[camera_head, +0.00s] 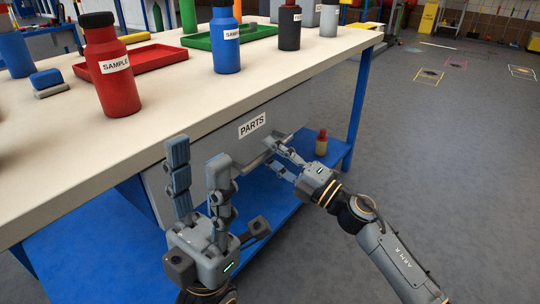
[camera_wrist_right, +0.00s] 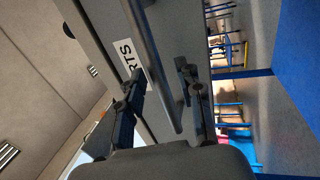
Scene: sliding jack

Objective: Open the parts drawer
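The parts drawer (camera_head: 215,142) has a grey front with a white PARTS label (camera_head: 252,125), just under the tabletop edge. Its front looks closed. A grey bar handle (camera_head: 257,160) runs along the front below the label. My right gripper (camera_head: 279,159) is at the right part of the handle. In the right wrist view the handle (camera_wrist_right: 152,55) passes between the two spread fingers of this gripper (camera_wrist_right: 165,85), with gaps visible beside it. My left gripper (camera_head: 196,160) is open and empty, fingers pointing up, in front of the drawer's left part.
The workbench top (camera_head: 170,100) carries a red bottle (camera_head: 112,80), a blue bottle (camera_head: 225,45), a black bottle (camera_head: 289,30) and trays. A blue lower shelf (camera_head: 265,195) holds a small bottle (camera_head: 321,143).

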